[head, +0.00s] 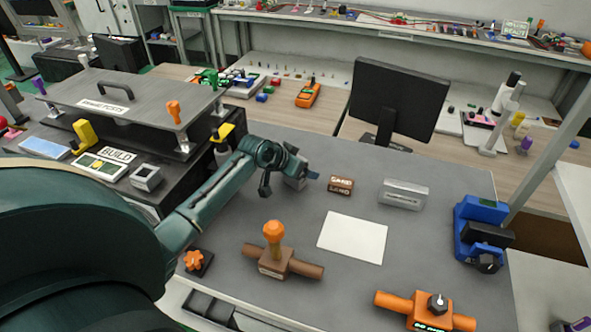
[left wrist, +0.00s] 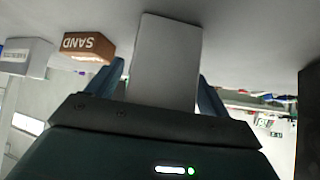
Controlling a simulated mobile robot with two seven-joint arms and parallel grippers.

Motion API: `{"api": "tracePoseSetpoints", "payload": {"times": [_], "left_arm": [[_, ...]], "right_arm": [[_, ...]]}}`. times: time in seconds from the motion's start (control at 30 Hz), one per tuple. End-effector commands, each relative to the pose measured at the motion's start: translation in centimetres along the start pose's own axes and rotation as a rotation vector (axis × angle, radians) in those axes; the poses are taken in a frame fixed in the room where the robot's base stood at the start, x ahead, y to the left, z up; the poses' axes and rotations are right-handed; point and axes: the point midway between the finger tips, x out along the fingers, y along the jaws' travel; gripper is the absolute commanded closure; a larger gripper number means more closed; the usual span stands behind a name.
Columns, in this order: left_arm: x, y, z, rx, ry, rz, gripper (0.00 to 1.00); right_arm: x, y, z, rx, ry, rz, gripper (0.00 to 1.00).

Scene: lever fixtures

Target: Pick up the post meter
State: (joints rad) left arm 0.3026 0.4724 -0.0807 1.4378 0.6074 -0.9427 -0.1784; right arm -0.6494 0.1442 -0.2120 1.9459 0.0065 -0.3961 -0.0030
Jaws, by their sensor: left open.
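My left gripper (head: 300,174) reaches over the grey table from the left. In the left wrist view its two fingers (left wrist: 164,90) are apart, one on each side of a plain light-grey block. This block (left wrist: 166,62) is the thing at the gripper; I see no label on it and cannot confirm that it is the post meter. In the head view the grey block (head: 294,183) stands on the table, partly hidden by the gripper. I cannot tell whether the fingers touch it. My right gripper is not in view.
Right of the gripper are a brown SAND block (head: 341,186), a silver box (head: 404,194) and a white sheet (head: 352,237). A blue fixture (head: 480,228), an orange valve (head: 425,311) and a brown valve (head: 283,263) stand nearby. A black monitor (head: 393,100) is behind.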

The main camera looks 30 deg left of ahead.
Motion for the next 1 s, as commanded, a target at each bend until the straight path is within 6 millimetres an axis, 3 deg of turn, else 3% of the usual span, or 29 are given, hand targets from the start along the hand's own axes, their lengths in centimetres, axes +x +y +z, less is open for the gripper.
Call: {"api": "tracePoseSetpoints", "payload": {"times": [0.27,1.0], "left_arm": [[0.30,0.02,0.01,0.001,0.001,0.000,0.20],[0.26,0.00,0.01,0.000,0.000,0.000,0.81]], "right_arm": [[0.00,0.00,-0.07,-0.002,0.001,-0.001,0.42],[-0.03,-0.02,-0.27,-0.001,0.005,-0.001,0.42]]}}
